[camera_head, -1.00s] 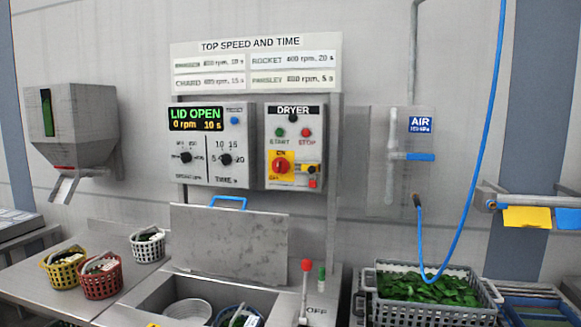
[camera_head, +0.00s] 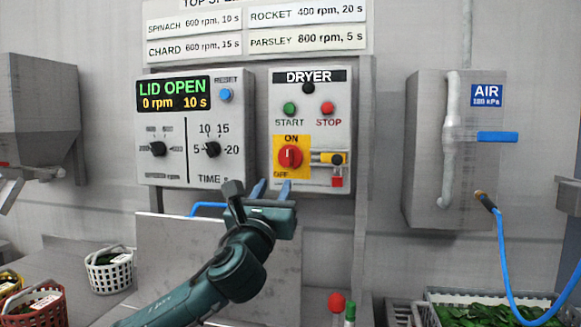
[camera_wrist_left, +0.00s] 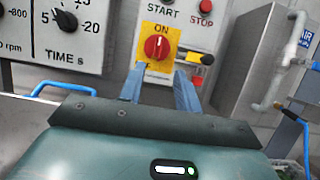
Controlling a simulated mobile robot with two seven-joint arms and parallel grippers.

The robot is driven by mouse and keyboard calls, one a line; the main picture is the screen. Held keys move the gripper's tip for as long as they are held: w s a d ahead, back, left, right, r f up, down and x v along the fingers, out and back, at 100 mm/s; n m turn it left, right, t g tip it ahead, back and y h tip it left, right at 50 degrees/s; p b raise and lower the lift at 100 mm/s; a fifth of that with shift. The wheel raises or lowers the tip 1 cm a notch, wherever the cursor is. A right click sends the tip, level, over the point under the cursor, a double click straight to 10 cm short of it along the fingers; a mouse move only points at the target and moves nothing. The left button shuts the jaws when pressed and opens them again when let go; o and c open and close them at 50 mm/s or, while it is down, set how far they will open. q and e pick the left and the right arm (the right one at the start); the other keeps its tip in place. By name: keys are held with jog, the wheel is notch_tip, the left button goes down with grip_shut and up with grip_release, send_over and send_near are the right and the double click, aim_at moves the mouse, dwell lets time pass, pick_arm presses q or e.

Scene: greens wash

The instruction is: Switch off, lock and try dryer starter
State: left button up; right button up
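The dryer starter box (camera_head: 341,105) is on the wall with a green START button (camera_head: 289,108), a red STOP button (camera_head: 326,108) and a black button above them. Its red rotary switch (camera_head: 290,156) sits on a yellow plate marked ON and OFF; in the wrist view the knob (camera_wrist_left: 157,47) looks upright, towards ON. A yellow-and-black piece (camera_head: 331,158) and a small red block (camera_head: 337,182) are right of the switch. My left gripper (camera_head: 270,186) is just below the switch, its blue fingers apart and empty. My right gripper is out of view.
The control panel (camera_head: 168,180) reads LID OPEN, 0 rpm, 10 s. The raised lid (camera_head: 165,255) with a blue handle stands below. Right are the air box (camera_head: 420,150), a blue hose (camera_head: 502,255) and a crate of greens. Baskets stand at lower left.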

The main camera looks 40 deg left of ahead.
aim_at(287, 153)
pick_arm(q)
jog(key=p+x, duration=0.3)
jog(key=x, duration=1)
jog(key=shift+s+r, duration=0.15)
jog(key=shift+r, duration=0.05)
grip_shut()
